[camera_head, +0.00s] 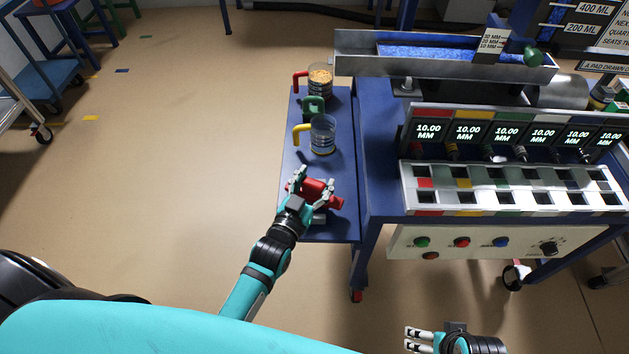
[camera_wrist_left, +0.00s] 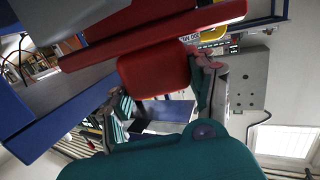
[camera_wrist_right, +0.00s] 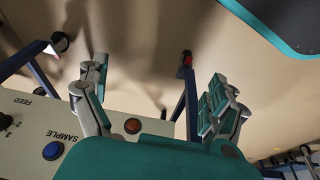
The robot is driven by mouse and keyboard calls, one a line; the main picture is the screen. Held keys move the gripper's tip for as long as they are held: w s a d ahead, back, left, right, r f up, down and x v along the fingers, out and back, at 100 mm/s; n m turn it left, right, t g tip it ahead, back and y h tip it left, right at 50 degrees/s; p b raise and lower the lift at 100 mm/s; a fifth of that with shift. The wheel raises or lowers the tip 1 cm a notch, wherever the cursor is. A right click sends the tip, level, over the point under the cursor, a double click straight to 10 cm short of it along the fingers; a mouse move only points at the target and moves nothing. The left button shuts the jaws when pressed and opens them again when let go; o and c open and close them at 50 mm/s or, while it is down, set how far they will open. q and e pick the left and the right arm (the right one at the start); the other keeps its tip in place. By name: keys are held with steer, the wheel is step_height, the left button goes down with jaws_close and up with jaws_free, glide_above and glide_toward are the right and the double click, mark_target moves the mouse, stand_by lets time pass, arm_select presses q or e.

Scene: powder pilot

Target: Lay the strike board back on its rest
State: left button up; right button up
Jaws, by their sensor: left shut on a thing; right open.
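The red strike board (camera_head: 318,187) is in my left gripper (camera_head: 312,187) over the near end of the blue side shelf (camera_head: 290,215). In the left wrist view, the fingers close on its red block-shaped handle (camera_wrist_left: 155,75), with a long red bar (camera_wrist_left: 140,32) beyond it. A small grey piece (camera_head: 319,218) shows under the board, perhaps its rest; I cannot tell whether they touch. My right gripper (camera_head: 420,340) is open and empty, low at the bottom edge, in front of the bench's control panel; its spread fingers show in the right wrist view (camera_wrist_right: 155,85).
The bench to the right carries a metal trough (camera_head: 370,64) and several displays.

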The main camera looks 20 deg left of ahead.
arm_select(q)
steer(key=shift+f, duration=0.15)
arm_select(e)
steer(key=shift+r, duration=0.3)
arm_select(q)
steer(key=shift+f, duration=0.1)
arm_select(e)
steer(key=shift+s+r, duration=0.15)
steer(key=shift+r, duration=0.1)
arm_select(q)
steer(key=shift+f+b, duration=0.25)
steer(key=shift+b, duration=0.05)
arm_select(e)
steer(key=shift+s+d+r, duration=0.1)
steer(key=shift+s+r, duration=0.05)
steer(key=shift+r, duration=0.15)
arm_select(q)
steer(key=o, duration=1.4)
steer(key=shift+o, duration=1.4)
arm_select(e)
steer(key=shift+w+r, duration=0.15)
steer(key=shift+w, duration=0.05)
